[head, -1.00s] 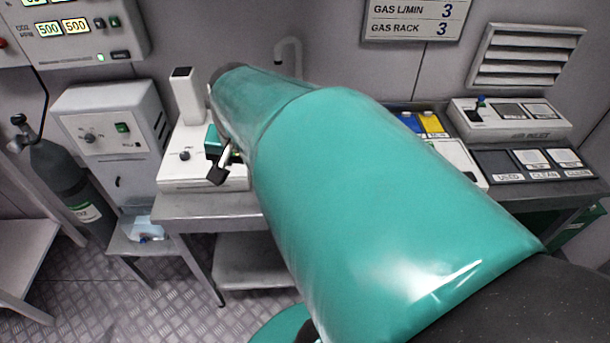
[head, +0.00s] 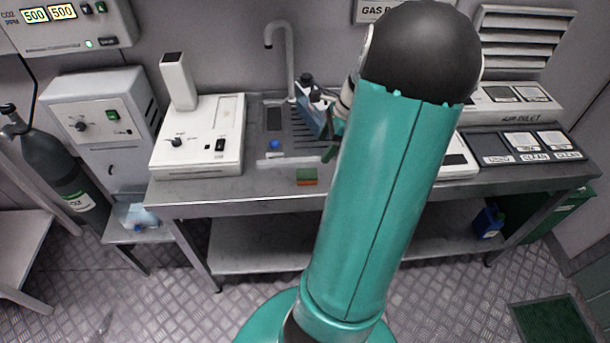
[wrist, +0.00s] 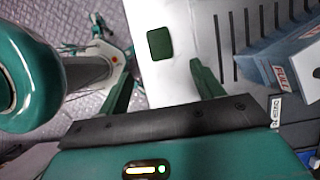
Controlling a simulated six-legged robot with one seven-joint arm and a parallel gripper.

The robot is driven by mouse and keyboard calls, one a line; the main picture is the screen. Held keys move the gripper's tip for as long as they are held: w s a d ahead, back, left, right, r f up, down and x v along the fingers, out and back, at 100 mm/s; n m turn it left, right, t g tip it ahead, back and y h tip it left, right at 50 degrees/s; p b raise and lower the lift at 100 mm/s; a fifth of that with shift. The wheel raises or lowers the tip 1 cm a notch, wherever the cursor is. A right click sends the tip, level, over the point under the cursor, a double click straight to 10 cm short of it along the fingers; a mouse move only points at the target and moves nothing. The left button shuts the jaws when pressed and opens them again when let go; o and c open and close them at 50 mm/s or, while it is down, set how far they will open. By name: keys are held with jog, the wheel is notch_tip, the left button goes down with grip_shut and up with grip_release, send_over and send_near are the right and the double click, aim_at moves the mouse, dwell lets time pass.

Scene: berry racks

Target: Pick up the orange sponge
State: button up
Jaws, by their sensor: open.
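The orange sponge (head: 307,180) is a small block with a green top and an orange side, lying near the front edge of the steel counter. In the wrist view only its dark green top (wrist: 160,44) shows. My gripper (wrist: 161,66) is open and empty, its two green fingers pointing towards the sponge with the sponge beyond the tips and roughly between them. In the head view the gripper is partly hidden by my arm, above and right of the sponge.
A blue container (head: 309,112) stands by the sink tap, close to my gripper; it also shows in the wrist view (wrist: 282,60). A white device (head: 200,140) stands left of the sponge. A grooved drain area (head: 290,140) lies behind. The counter around the sponge is clear.

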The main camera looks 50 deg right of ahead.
aim_at(307, 173)
jog(key=x, duration=1.2)
jog(key=shift+f, duration=0.15)
jog(key=c, duration=1.1)
jog(key=shift+c, duration=0.2)
jog(key=shift+r, duration=0.4)
notch_tip(307, 173, up, 2)
jog(key=shift+r, duration=0.15)
jog(key=s+a+r, duration=0.9)
jog(key=a+r, duration=0.1)
jog(key=shift+a, duration=0.35)
